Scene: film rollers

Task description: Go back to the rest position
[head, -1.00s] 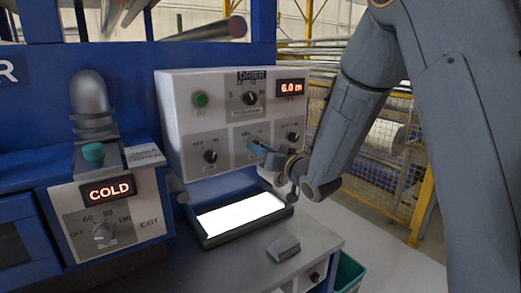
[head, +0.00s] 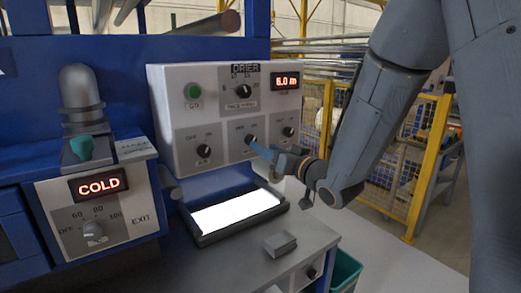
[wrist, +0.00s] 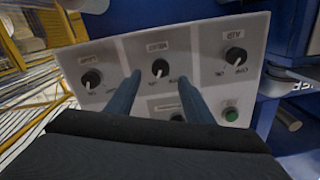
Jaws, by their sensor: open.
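My gripper (head: 258,147) is in front of the lower right part of the white drier panel (head: 172,100) in the head view. In the wrist view its two blue fingers (wrist: 160,88) are apart with nothing between them. The middle knob (wrist: 160,68) of the row shows in the gap between the fingertips. In the head view that knob (head: 250,139) is just above the fingertips. I cannot tell whether the fingers touch it. The panel also holds a green button (head: 193,91), a dial (head: 244,90) and a red display (head: 286,82).
A lit white tray (head: 238,210) with a dark rim lies below the panel. A small grey block (head: 280,244) sits on the counter (head: 235,262). A unit marked COLD (head: 98,186) stands at left. A yellow fence (head: 415,190) and a teal bin (head: 345,270) are at right.

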